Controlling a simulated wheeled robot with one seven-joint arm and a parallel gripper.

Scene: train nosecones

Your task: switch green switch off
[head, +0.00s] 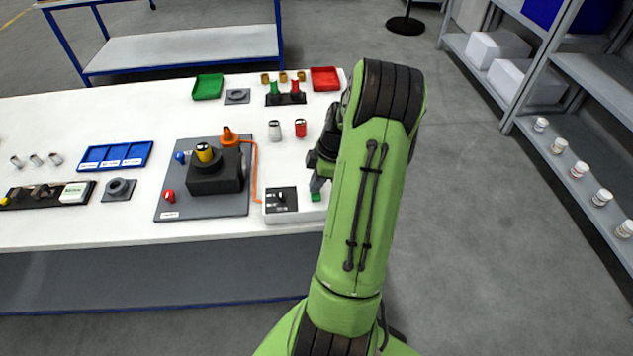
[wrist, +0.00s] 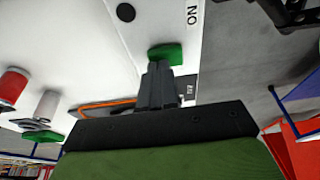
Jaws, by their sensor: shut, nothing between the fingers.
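The green switch (head: 316,197) sits on the right end of a white switch box (head: 296,215) at the front right of the table. In the wrist view the green switch (wrist: 166,54) lies right at the tips of my gripper (wrist: 160,68). My gripper is shut and empty, its fingers side by side. In the head view my gripper (head: 317,186) is just above the switch and partly hidden by my arm. The fingertips touch or nearly touch the switch; I cannot tell which. An "ON" label shows beside the switch in the wrist view. The switch's exact tilt is unclear.
A black panel with a knob (head: 281,198) is on the box's left part. An orange cable (head: 256,170) runs to a grey board (head: 178,208) with a black block. Red and white cylinders (head: 300,128) stand behind. Shelving (head: 560,90) is at the right, with clear floor between.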

